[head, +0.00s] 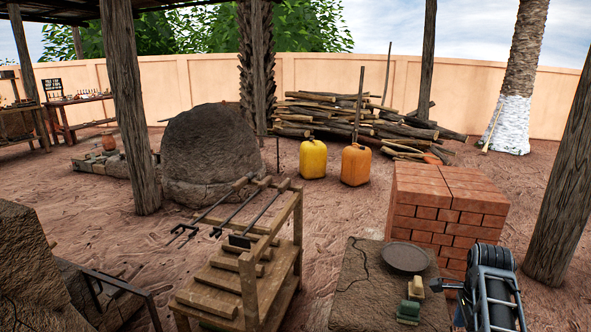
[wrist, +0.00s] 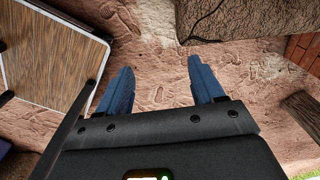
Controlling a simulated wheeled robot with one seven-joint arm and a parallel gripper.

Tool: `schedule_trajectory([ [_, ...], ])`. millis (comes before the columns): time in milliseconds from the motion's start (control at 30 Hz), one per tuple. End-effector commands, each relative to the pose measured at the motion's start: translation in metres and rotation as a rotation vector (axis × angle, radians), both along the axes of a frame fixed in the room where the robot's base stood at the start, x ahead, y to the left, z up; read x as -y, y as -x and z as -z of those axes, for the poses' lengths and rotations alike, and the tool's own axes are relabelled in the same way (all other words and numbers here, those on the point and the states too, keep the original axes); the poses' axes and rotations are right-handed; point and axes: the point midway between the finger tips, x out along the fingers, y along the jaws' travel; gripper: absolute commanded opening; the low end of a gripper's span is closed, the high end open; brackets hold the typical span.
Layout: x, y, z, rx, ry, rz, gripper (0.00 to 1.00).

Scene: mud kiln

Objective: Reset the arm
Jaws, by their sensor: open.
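My gripper shows in the wrist view (wrist: 160,85) with its two blue fingers spread apart and nothing between them. Bare reddish ground lies beyond the fingertips. The fingers are too small to make out clearly there.
A stone block (head: 362,290) bears a round dark plate (head: 406,257). A brick stack (head: 445,210) stands behind my arm. A wooden rack (head: 262,270) with metal tools is left of the block. A wooden post (head: 570,190) is at right. Yellow (head: 313,159) and orange (head: 355,165) jerrycans stand farther back.

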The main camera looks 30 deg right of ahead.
Motion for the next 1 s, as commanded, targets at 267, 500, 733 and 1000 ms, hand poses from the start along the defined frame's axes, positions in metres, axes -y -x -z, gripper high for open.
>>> schedule_trajectory([
  [267,-0.013,0.009,0.020,0.007,0.073,-0.112,0.67],
  [500,-0.034,0.021,0.042,0.019,0.180,-0.284,0.67],
  [733,-0.074,0.043,0.063,0.045,0.349,-0.585,0.67],
  [1000,-0.148,0.074,0.060,0.115,0.589,-1.045,0.67],
])
